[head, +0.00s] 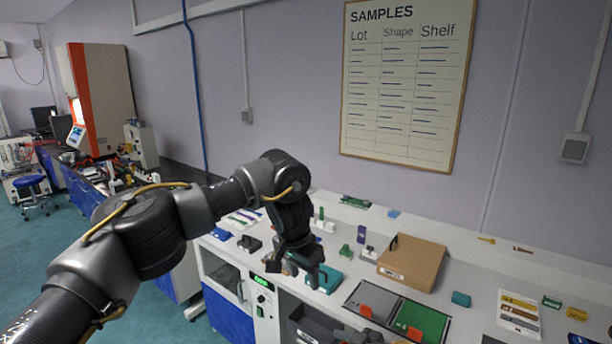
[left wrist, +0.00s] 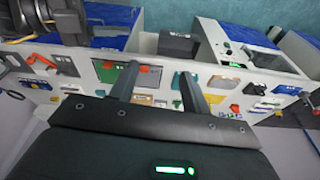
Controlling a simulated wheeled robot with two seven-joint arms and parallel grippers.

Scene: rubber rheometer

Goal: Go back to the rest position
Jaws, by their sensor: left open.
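My left gripper (head: 298,272) hangs from my bent left arm above the near part of the white bench, around the teal item. In the left wrist view its two fingers (left wrist: 158,85) stand wide apart with nothing between them. The bench with small items shows beyond the fingers. The gripper's height above the bench is hard to tell. My right gripper does not show in either view.
The white bench (head: 480,270) holds a cardboard box (head: 410,262), a grey and green tray (head: 385,297), a teal item (head: 326,279) and several small coloured pieces. A samples board (head: 408,85) hangs on the wall. An instrument with a green display (head: 262,298) stands below.

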